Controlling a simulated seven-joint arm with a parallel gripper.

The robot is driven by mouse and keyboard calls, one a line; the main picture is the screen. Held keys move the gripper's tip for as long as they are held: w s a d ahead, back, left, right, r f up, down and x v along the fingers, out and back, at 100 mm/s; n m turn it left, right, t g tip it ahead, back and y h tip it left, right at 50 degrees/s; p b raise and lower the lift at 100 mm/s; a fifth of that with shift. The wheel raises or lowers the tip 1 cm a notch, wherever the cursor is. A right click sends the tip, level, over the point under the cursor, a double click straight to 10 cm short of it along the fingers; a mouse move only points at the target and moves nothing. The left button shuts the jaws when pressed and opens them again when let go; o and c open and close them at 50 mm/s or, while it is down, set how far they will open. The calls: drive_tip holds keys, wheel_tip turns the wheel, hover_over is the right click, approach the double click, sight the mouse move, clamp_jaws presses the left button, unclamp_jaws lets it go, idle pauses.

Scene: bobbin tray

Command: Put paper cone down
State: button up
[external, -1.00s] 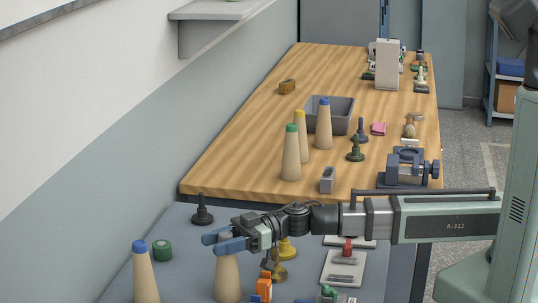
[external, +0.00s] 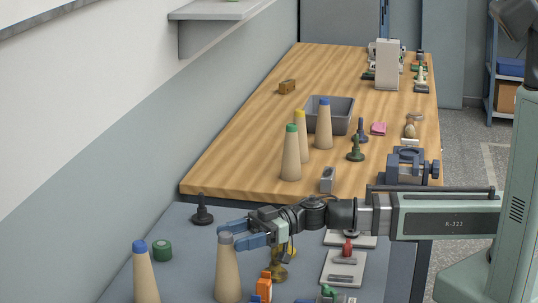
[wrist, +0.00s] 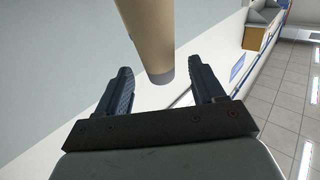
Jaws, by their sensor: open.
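The paper cone (external: 227,275) is tan with a grey tip and stands upright on the grey-blue table at the front. In the wrist view the cone (wrist: 150,30) is just ahead of my fingertips, its tip pointing toward the space between them. My gripper (external: 236,236) is open, level with the top of the cone and to its right. In the wrist view my gripper (wrist: 157,85) has its two dark fingers wide apart with nothing between them.
A blue-tipped cone (external: 144,275) and a green roll (external: 161,250) stand to the left. A black spool stand (external: 202,212) is behind. An orange part (external: 264,287) and a pale plate (external: 343,270) lie to the right. Several cones stand on the wooden bench (external: 240,165).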

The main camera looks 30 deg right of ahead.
sight(220, 251)
drive_tip(key=shift+o, duration=0.6)
drive_tip(key=shift+d, duration=1.5)
drive_tip(key=shift+a+f, duration=0.4)
drive_tip(key=shift+a, duration=0.9)
drive_tip(key=shift+a+f, duration=0.45)
drive_tip(key=shift+a, duration=0.9)
drive_tip(key=shift+a+f, duration=0.4)
drive_tip(key=shift+a, duration=0.9)
drive_tip(key=shift+c, duration=0.2)
clamp_jaws()
